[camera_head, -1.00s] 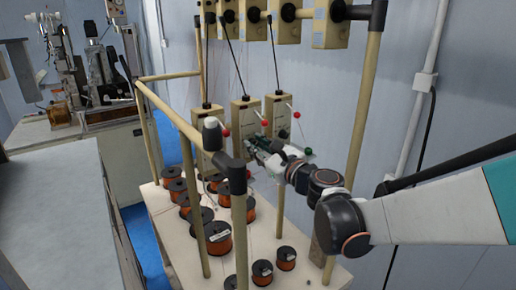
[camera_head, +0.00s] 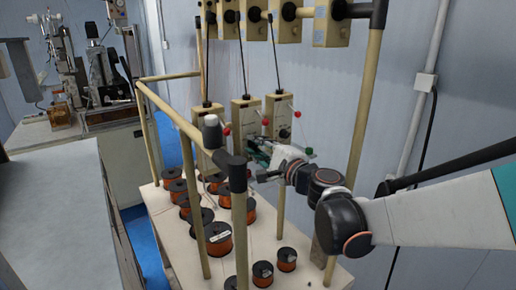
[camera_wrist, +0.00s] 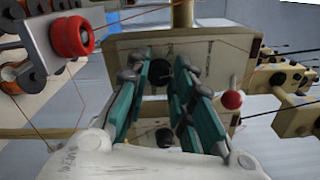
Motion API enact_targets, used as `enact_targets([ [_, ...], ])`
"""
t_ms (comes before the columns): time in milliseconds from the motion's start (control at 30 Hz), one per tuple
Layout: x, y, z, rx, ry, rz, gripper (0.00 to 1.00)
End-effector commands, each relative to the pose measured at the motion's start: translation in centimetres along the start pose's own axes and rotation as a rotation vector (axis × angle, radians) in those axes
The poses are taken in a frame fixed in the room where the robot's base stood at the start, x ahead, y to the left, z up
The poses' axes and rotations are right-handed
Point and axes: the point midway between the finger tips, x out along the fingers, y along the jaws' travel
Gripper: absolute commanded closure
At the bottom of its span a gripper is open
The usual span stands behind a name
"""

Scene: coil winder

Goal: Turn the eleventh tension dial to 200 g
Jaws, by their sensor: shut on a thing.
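My gripper (camera_head: 262,154) is in front of the lower row of beige tensioner boxes, near the middle box (camera_head: 244,112) and the right box (camera_head: 278,108). In the wrist view my gripper (camera_wrist: 160,76) has its teal-padded fingers on either side of a small black dial (camera_wrist: 159,73) on a beige box face (camera_wrist: 217,60), shut on it. A second black knob (camera_wrist: 164,137) shows lower between the fingers. The dial's scale and pointer cannot be read. In the head view the gripper hides the dial.
Red ball-tipped levers (camera_head: 297,114) stand beside the boxes; one red ball (camera_wrist: 231,100) is close right of my fingers. A beige pipe frame (camera_head: 180,122) stands in front. Orange wire spools (camera_head: 218,238) cover the white table below. Thin wires run near the gripper.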

Motion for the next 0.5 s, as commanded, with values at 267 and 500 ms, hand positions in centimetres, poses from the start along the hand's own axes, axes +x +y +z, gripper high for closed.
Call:
enact_targets([
  [267,-0.02,0.15,0.02,-0.261,-0.001,0.0,1.0],
  [500,-0.03,0.23,-0.01,-0.481,-0.001,0.0,1.0],
])
